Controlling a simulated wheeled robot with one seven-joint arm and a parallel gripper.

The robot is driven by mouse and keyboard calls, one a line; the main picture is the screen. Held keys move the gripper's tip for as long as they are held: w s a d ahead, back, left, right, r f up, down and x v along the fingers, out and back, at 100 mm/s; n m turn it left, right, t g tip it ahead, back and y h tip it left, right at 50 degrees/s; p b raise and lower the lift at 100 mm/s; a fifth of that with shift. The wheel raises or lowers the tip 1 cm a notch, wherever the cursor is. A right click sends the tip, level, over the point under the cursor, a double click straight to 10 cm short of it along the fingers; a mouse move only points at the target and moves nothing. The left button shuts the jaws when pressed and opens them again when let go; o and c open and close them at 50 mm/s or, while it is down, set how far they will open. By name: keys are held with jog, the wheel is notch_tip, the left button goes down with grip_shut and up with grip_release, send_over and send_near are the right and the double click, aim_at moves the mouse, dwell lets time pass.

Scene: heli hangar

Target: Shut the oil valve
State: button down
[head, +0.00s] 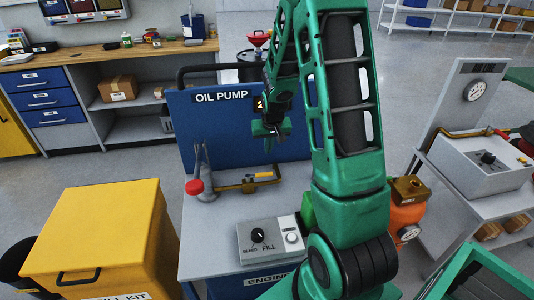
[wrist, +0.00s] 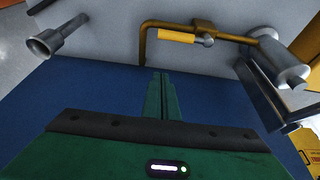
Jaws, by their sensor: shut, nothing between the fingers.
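The oil valve (head: 248,185) is a brass body in a brass pipe on the grey top of the oil pump cart. Its yellow lever (head: 264,175) lies roughly along the pipe. In the wrist view the valve (wrist: 204,29) is near the top, with the lever (wrist: 175,36) pointing left from it. My gripper (head: 268,148) hangs in front of the blue OIL PUMP panel, above and behind the lever. In the wrist view its fingers (wrist: 158,80) are shut together and empty, apart from the lever.
A control box (head: 268,238) with a black knob sits at the cart's front. The blue panel (head: 215,130) rises behind. A yellow bin (head: 100,235) stands left, and a gauge cart (head: 480,160) right.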

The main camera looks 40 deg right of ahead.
notch_tip(320, 180, down, 9)
jog(key=s, duration=0.1)
jog(key=shift+a+r, duration=0.2)
jog(key=shift+a, duration=0.05)
dwell(0.3)
jog(key=shift+s+d, duration=0.1)
jog(key=shift+d, duration=0.05)
